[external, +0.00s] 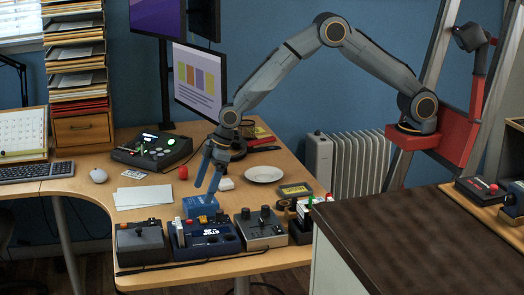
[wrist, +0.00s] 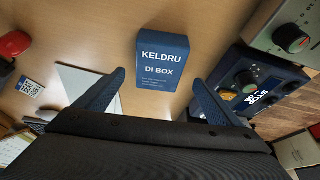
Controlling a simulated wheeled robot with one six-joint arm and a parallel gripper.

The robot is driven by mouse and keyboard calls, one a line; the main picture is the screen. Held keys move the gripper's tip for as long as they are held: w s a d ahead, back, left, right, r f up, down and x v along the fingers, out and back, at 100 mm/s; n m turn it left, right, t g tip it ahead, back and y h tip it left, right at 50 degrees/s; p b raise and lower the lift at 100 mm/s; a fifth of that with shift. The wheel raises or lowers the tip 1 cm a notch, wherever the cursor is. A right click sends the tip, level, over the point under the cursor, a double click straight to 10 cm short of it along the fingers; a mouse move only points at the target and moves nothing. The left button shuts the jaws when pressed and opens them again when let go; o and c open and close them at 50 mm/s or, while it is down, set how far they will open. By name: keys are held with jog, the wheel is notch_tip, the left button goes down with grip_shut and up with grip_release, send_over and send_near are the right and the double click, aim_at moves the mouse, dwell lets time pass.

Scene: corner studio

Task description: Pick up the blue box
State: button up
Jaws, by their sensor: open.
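The blue box (wrist: 163,64) stands on the wooden desk in the wrist view, with white lettering "KELDRU DI BOX" on it. In the external view the blue box (external: 201,206) is near the front of the desk, behind a dark blue device. My gripper (wrist: 158,90) is open, with one finger to the left and one to the right of the box's near end. The fingers do not appear to touch it. In the external view my gripper (external: 207,190) points down just above the box, and its fingers partly hide the space around it.
A dark blue device (external: 207,238) with knobs and a grey pedal (external: 262,229) stand close in front. White papers (external: 145,196) lie to the left. A white plate (external: 264,174) and a small red object (external: 183,173) are farther back. A dark counter (external: 420,235) is at right.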

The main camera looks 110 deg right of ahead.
aim_at(201, 200)
jog(key=shift+p+x, duration=0.85)
jog(key=shift+x, duration=2)
jog(key=shift+s+d, duration=0.1)
jog(key=shift+s, duration=0.05)
jog(key=shift+f, duration=0.3)
jog(key=shift+c, duration=0.4)
jog(key=c, duration=1.4)
jog(key=shift+r, duration=0.1)
